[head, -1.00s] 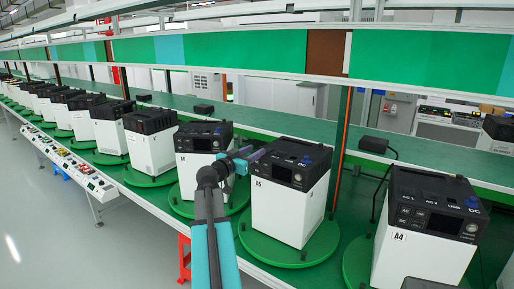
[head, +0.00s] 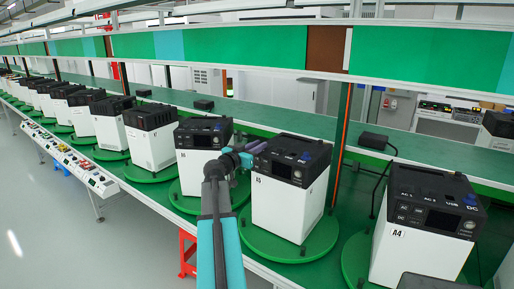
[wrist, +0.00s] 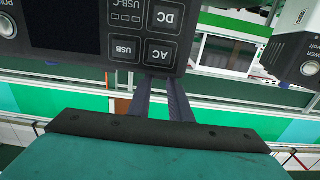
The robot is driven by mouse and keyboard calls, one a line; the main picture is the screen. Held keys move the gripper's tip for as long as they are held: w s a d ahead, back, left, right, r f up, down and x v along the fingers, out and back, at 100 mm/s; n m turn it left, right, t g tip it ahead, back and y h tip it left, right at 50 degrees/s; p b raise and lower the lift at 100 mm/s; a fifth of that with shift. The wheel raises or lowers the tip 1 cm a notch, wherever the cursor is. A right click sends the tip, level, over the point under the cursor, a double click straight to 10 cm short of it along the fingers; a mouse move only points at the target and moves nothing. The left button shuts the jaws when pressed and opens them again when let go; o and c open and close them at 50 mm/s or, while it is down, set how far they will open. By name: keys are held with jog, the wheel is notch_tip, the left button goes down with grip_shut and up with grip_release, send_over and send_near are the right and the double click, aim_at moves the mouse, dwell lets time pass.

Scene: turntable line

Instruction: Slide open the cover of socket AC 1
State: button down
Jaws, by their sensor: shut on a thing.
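The white power unit marked A5 (head: 288,205) has a black top and stands on a green turntable disc (head: 290,245). Its sockets are on the black top. My gripper (head: 259,147) reaches the left edge of that top, where the AC 1 socket sits on the like unit A4. In the wrist view, my two dark fingers (wrist: 163,98) lie close together and pass behind the edge of the unit's black panel (wrist: 65,35), beside the AC button (wrist: 160,53). The fingertips and the socket cover between them are hidden there.
Unit A4 (head: 402,255) stands to the right, with labelled sockets on its top. Another unit (head: 200,170) stands close on the left, and several more follow along the line. A black adapter with a cable (head: 377,141) lies on the green bench behind.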

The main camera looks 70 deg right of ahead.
jog(key=shift+d+f+b, duration=0.1)
jog(key=shift+d+b, duration=0.1)
jog(key=shift+b, duration=0.1)
jog(key=shift+d+f+b, duration=0.1)
jog(key=shift+d+b, duration=0.25)
jog(key=shift+b, duration=0.2)
jog(key=b+x, duration=0.3)
jog(key=b, duration=0.1)
jog(key=shift+d, duration=0.15)
jog(key=shift+s+d+b, duration=0.15)
jog(key=shift+d+b, duration=0.45)
jog(key=shift+b, duration=0.3)
jog(key=shift+r, duration=0.25)
jog(key=c, duration=1.6)
grip_release()
jog(key=shift+d, duration=0.15)
jog(key=shift+s+f, duration=0.1)
